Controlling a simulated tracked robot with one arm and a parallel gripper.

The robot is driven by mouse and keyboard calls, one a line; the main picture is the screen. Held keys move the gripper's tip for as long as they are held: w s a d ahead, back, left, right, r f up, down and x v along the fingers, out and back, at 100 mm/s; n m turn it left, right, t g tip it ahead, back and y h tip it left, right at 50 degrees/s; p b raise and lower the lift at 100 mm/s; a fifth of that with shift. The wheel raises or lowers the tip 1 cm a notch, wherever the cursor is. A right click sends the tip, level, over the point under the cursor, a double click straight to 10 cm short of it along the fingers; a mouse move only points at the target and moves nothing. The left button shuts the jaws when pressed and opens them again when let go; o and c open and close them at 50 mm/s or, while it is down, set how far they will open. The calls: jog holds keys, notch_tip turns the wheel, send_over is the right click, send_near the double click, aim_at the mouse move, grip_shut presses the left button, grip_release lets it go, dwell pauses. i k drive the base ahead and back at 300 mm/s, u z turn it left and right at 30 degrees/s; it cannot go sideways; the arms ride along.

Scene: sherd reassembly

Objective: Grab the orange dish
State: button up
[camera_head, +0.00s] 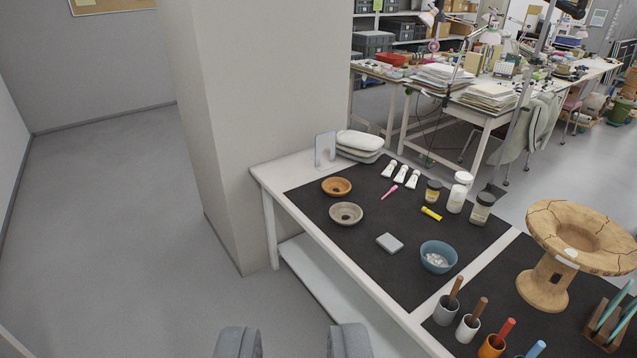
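The orange dish (336,187) is a small round shallow dish with a darker middle. It lies on the black mat (310,200) near the left end of the white table (262,176). A grey-beige dish (346,213) lies just in front of it, close beside it. My gripper (292,345) shows at the bottom edge of the view, with its two grey fingers apart and nothing between them. It is well short of the table and the orange dish, over the floor.
A wall pillar (215,120) stands at the table's left end. The mat also holds white tubes, jars, a blue bowl (438,257) and a grey block (390,243). A large clay vessel (548,280) and brush cups stand at the right. Floor (120,220) on the left is clear.

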aim_at(329, 185)
jog(key=u, duration=0.35)
jog(key=i, duration=1.35)
jog(key=u, duration=0.3)
jog(key=i, duration=1.3)
jog(key=z, duration=0.6)
jog(key=i, duration=1.15)
jog(key=z, duration=0.3)
